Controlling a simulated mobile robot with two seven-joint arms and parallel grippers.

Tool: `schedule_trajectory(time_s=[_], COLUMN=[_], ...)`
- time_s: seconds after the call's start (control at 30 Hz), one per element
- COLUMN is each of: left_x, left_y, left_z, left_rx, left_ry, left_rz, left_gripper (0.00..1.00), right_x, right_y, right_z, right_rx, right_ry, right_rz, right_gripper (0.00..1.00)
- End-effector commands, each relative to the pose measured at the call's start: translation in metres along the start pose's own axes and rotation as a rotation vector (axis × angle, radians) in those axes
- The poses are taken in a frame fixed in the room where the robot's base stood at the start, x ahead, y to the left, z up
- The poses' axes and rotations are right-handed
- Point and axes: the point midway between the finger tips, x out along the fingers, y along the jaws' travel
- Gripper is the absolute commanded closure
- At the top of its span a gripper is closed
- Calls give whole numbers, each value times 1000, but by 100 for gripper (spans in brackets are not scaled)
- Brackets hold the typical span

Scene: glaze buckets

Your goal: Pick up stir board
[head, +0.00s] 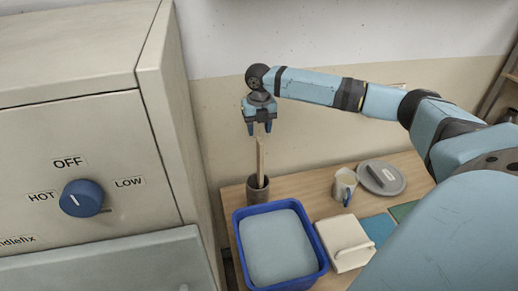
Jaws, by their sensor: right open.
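The stir board (260,160) is a thin light-wood stick standing nearly upright in a small dark brown cup (257,190) at the table's back left. Its lower end is hidden inside the cup. My left gripper is not in view.
A blue bucket (320,259) with pale blue contents stands in front of the cup. A white lidded box (344,243), a mug (344,184), a grey round lid (389,188) and coloured tiles (378,228) lie to the right. A large cabinet (120,150) stands close at left.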

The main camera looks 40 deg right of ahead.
Motion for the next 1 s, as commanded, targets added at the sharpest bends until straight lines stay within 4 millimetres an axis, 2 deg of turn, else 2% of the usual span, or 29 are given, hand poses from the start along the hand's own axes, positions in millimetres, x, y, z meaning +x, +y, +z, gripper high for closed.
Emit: schedule_trajectory(time_s=[0.1, 0.33, 0.6, 0.7, 0.93, 1.0], left_x=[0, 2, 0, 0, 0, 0], left_y=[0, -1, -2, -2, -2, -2], left_z=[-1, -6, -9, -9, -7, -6], left_rx=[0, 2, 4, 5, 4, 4], left_ry=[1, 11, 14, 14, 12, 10], left_rz=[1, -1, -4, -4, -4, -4], left_gripper=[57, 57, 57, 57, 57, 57], right_x=[19, 35, 73, 80, 81, 80], right_y=[0, -1, -5, -5, -6, -6], right_z=[0, 1, 2, 2, 2, 2], right_rx=[0, 1, 0, 0, 0, 0], right_ry=[2, 0, 1, 0, -1, -1], right_rz=[0, -1, 0, 0, 1, 1], right_gripper=[55, 55, 55, 55, 55, 71])
